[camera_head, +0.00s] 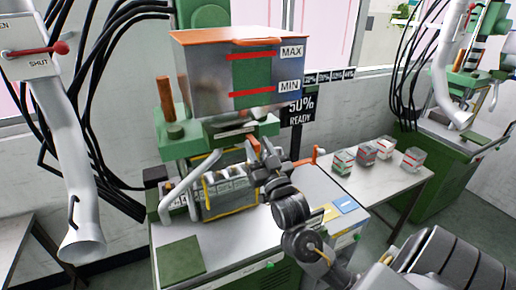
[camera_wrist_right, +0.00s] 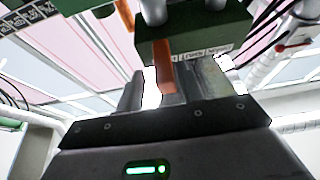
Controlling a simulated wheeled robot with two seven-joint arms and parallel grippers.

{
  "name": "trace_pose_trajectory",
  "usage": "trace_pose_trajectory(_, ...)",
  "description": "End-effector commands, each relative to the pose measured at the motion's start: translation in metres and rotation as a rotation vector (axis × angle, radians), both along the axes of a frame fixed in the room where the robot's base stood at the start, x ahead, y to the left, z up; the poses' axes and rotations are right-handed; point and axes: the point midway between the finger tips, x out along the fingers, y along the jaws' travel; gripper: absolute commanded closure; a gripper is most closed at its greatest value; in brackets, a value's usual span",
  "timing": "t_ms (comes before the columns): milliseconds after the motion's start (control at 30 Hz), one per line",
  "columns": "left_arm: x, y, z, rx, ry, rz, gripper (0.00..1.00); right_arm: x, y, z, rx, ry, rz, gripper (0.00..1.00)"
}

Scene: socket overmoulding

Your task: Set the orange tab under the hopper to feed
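The hopper (camera_head: 240,75) is a metal box with an orange rim and MAX and MIN marks, above the green machine. Under it, the orange tab (camera_head: 250,151) shows as a small sliver beside my right gripper (camera_head: 265,155). In the right wrist view the orange tab (camera_wrist_right: 164,66) hangs down from a green block with a white label strip. It lies between the two fingers of my right gripper (camera_wrist_right: 168,90), nearer the right finger. A bright gap shows between the left finger and the tab, so the fingers look open around it. My left gripper is out of view.
A display (camera_head: 301,110) reads 50% READY. An orange-red lever (camera_head: 316,154) stands right of the press. A side table (camera_head: 385,188) holds several clear boxes. A white pipe (camera_head: 75,165) hangs at left, with a red-handled OPEN/SHUT plate (camera_head: 30,62).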

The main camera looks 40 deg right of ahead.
Motion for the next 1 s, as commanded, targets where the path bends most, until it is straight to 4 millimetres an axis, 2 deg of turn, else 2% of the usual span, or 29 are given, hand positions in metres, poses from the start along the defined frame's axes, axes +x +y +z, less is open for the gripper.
trace_pose_trajectory(367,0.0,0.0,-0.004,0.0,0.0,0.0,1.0,-0.004,0.003,-0.004,0.001,0.0,0.004,0.6)
trace_pose_trajectory(467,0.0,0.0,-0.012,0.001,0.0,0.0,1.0,-0.016,0.006,-0.012,0.001,0.001,0.004,0.6)
trace_pose_trajectory(767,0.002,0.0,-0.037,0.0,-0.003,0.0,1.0,-0.072,0.019,-0.036,0.003,0.002,0.002,0.6)
trace_pose_trajectory(833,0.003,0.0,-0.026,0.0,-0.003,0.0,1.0,-0.08,0.021,-0.032,0.001,0.006,0.002,0.6)
trace_pose_trajectory(1000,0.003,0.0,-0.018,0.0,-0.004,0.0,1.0,-0.093,0.024,-0.039,0.001,0.004,0.001,0.6)
